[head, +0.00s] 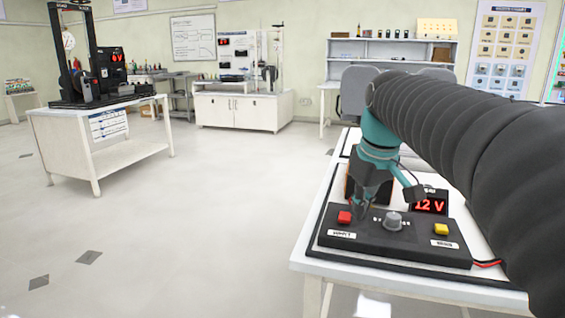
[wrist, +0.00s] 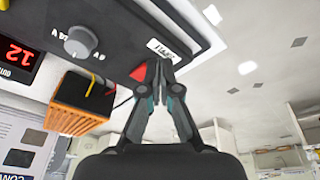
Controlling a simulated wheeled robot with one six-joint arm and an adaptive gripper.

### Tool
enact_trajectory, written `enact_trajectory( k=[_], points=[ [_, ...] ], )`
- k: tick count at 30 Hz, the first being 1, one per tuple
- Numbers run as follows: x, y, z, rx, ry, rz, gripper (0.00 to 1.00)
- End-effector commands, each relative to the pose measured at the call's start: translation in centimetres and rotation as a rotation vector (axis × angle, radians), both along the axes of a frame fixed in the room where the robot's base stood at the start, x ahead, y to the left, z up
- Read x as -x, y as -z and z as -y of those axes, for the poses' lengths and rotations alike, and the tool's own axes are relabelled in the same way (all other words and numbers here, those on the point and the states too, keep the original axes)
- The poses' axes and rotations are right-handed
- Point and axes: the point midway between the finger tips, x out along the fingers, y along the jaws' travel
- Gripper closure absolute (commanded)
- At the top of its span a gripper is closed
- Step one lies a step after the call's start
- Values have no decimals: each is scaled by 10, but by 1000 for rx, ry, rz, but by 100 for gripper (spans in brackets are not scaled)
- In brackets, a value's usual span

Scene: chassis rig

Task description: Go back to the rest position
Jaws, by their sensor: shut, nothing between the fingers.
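My gripper (head: 360,212) is shut and empty, pointing down at the black control box (head: 400,246) on the white table. Its tips are close beside the red button (head: 344,217), on the right of it. In the wrist view my gripper's closed tips (wrist: 160,64) overlap the edge of the red button (wrist: 138,72); I cannot tell whether they touch it. The grey knob (head: 393,221) is in the middle of the box and the yellow button (head: 441,229) at its right. My arm hides part of the table.
A red display (head: 430,206) reading 12 V stands behind the box. An orange box (wrist: 80,105) shows near it in the wrist view. The white table (head: 311,250) has open floor (head: 190,230) to its left. Another bench (head: 120,150) with equipment stands at the far left.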

Motion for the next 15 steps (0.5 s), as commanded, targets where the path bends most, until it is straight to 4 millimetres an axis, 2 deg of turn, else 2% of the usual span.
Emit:
enact_trajectory(
  k=[1, 8, 15],
  points=[
    [19, 5, 0, -3, 32, 17, 100],
    [88, 43, -1, -30, 188, 93, 100],
    [154, 99, 0, -70, 338, 173, 100]
  ],
)
